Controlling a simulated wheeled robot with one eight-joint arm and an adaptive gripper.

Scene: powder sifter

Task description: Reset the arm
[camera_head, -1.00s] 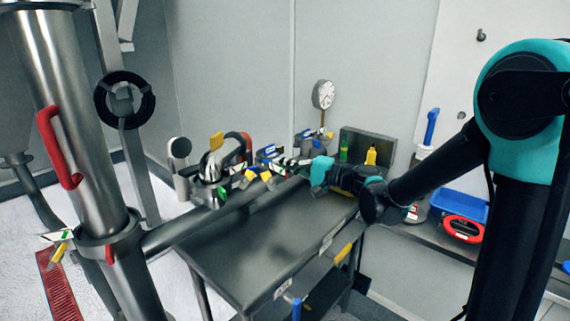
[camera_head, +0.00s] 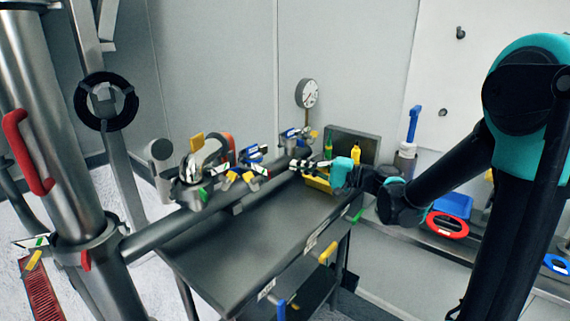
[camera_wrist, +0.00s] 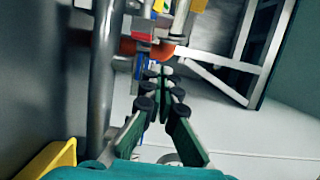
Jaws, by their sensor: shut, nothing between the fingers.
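My gripper (camera_head: 295,164) reaches in from the right over the dark metal table (camera_head: 232,262), its fingers pointing left toward the pipe fittings. In the wrist view, its green linked fingers (camera_wrist: 162,74) converge to closed tips with nothing seen between them. My arm is bent, with its teal elbow high at the right of the head view. The fittings with a yellow tag and coloured handles (camera_head: 192,182) are left of the fingertips and look apart from them.
A pressure gauge (camera_head: 307,93) stands behind the gripper. The near tabletop is clear. A steel column (camera_head: 50,130) stands at left.

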